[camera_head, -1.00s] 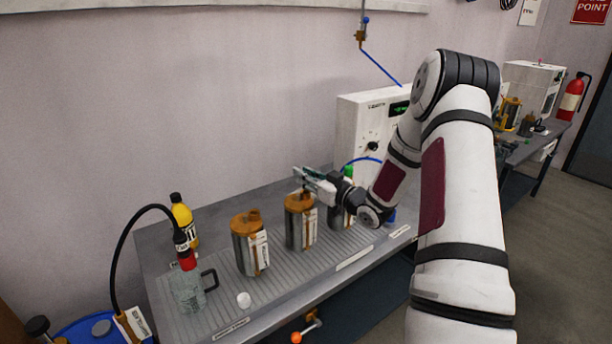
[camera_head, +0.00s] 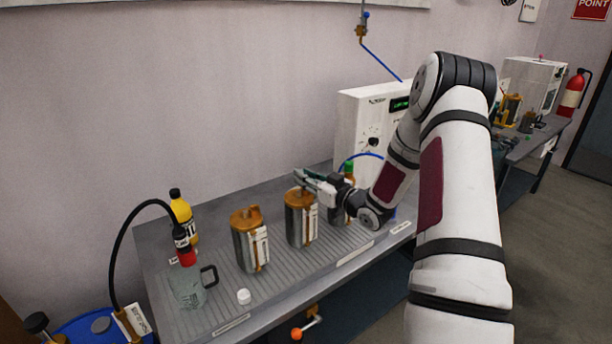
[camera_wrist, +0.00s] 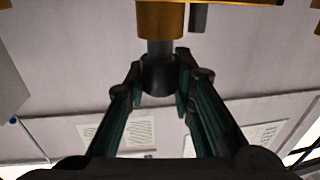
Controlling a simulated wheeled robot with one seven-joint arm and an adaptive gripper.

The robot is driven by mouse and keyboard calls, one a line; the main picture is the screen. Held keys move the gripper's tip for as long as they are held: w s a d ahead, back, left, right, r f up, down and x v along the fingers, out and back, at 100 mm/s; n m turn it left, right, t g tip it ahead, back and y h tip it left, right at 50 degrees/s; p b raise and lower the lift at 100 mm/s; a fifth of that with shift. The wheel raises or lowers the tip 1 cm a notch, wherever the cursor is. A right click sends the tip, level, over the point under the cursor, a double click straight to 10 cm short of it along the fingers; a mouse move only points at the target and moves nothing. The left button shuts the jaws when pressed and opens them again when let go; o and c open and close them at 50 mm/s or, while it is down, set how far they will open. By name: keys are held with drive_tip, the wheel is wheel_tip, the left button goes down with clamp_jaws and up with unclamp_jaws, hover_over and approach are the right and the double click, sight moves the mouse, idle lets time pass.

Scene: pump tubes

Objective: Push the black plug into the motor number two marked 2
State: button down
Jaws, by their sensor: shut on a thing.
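Three metal motors with orange-brown tops stand in a row on the bench: a left one (camera_head: 250,245), a middle one (camera_head: 300,225) and a right one (camera_head: 338,213) partly hidden by my arm. Their number marks are too small to read. My gripper (camera_head: 304,178) is at the top of the middle motor. In the wrist view my gripper (camera_wrist: 163,78) is shut on the black plug (camera_wrist: 158,80). The plug lines up with a grey stub (camera_wrist: 160,50) under an orange-brown part (camera_wrist: 160,18) and appears to touch it. The plug is hard to make out in the head view.
A glass jug (camera_head: 187,290), a yellow bottle (camera_head: 181,215) and a white cap (camera_head: 243,297) are at the left of the bench (camera_head: 290,285). A white machine (camera_head: 360,120) stands behind the right motor. The bench front is mostly clear.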

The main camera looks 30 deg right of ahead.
drive_tip(key=shift+f, duration=0.85)
drive_tip(key=c, duration=1.3)
unclamp_jaws()
drive_tip(key=s+d, duration=0.2)
drive_tip(key=s, duration=1)
drive_tip(key=shift+w, duration=0.1)
